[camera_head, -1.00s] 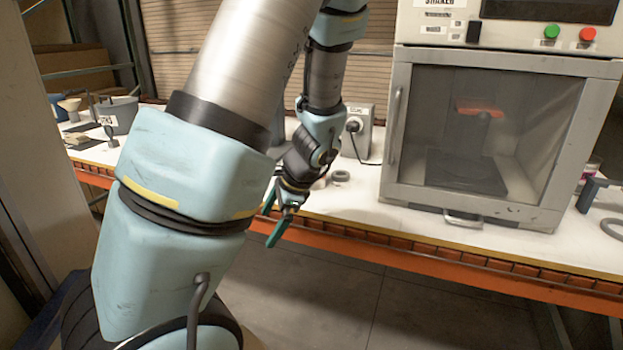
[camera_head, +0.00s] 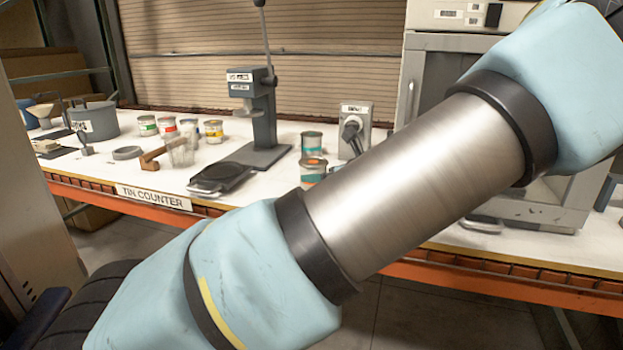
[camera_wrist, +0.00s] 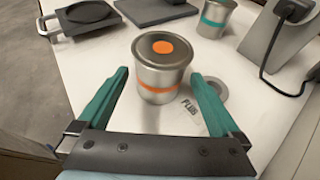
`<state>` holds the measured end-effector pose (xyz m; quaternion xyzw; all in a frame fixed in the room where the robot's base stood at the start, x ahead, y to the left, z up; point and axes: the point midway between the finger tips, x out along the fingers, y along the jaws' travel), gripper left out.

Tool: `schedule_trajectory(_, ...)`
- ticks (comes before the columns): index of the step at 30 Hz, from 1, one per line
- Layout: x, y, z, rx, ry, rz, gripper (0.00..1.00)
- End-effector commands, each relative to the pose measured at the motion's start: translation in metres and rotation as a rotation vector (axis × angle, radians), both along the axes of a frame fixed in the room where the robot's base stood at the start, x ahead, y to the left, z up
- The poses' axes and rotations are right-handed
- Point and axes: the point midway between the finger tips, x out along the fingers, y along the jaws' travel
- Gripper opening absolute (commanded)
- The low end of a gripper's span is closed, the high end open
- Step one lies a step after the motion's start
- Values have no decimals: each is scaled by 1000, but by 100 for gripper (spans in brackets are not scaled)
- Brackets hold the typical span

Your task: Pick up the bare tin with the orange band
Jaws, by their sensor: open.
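The bare metal tin with the orange band (camera_wrist: 151,95) stands upright on the white counter in the wrist view. Its grey lid has an orange dot. My gripper (camera_wrist: 160,74) is open, with one green finger on each side of the tin; I cannot tell whether either finger touches it. In the head view the same tin (camera_head: 313,171) stands near the counter's front edge, just in front of a tin with a teal band (camera_head: 311,144). My gripper is out of sight in the head view.
The teal-banded tin (camera_wrist: 215,18) stands behind in the wrist view. A grey ring (camera_wrist: 215,88) lies close to the orange tin's right. A lever press (camera_head: 263,110), a black plate (camera_head: 222,177) and a plug box (camera_head: 355,125) stand around on the counter.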

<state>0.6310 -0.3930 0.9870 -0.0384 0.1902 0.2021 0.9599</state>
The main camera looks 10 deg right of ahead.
Motion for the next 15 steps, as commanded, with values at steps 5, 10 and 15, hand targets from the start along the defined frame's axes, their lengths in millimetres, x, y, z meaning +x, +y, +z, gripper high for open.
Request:
schedule_trajectory(5, 19, 9, -8, 0, 0, 3, 100)
schedule_trajectory(10, 29, 13, -10, -1, 0, 4, 100)
schedule_trajectory(15, 51, 22, -14, 3, 0, 6, 100)
